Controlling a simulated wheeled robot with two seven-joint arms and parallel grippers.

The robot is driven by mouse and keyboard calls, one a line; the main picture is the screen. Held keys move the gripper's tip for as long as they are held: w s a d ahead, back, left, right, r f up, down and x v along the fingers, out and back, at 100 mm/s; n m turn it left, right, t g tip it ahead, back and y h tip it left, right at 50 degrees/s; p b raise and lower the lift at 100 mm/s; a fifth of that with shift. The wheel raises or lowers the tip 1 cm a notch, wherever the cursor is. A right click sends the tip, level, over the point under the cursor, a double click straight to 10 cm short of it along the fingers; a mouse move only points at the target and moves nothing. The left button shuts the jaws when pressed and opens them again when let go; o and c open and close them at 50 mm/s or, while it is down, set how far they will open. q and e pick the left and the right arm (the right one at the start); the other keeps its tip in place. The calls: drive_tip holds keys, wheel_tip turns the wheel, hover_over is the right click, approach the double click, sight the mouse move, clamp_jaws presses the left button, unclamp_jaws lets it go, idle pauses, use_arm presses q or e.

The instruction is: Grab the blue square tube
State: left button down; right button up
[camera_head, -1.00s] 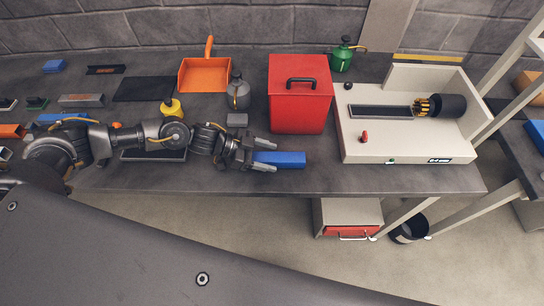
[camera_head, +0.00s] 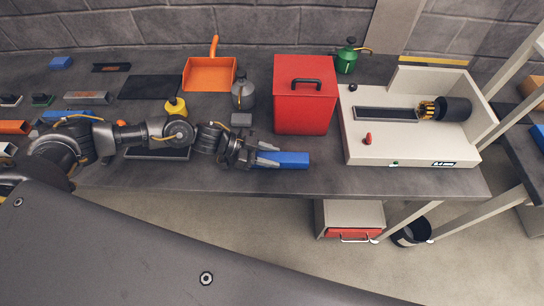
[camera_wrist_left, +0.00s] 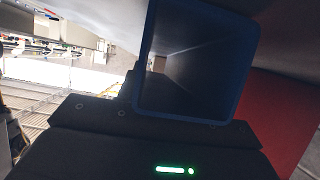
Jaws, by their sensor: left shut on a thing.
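The blue square tube (camera_head: 288,159) lies along the front part of the grey workbench, just in front of the red box, in the head view. My left gripper (camera_head: 268,158) reaches in from the left and is shut on the tube's left end, with the rest of the tube sticking out to the right. In the left wrist view the tube (camera_wrist_left: 205,92) shows its open square end close up, with a hollow dark inside. The fingertips are not clear in that view. My right gripper is not in view.
A red lidded box (camera_head: 304,100) stands right behind the tube. A pale machine (camera_head: 405,145) with a dark slot and a red knob sits to the right. A grey bottle (camera_head: 243,95), a yellow bottle (camera_head: 176,108) and an orange dustpan (camera_head: 209,76) stand behind the arm.

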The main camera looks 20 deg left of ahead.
sight(271, 156)
use_arm(q)
wheel_tip(271, 156, up, 3)
drive_tip(key=shift+r, duration=0.1)
drive_tip(key=s+d+r+b, duration=0.3)
drive_tip(key=d+r, duration=0.6)
drive_tip(key=d, duration=0.4)
drive_tip(key=shift+s+d+r, duration=0.3)
drive_tip(key=shift+s+r, duration=0.05)
drive_tip(key=shift+r, duration=0.05)
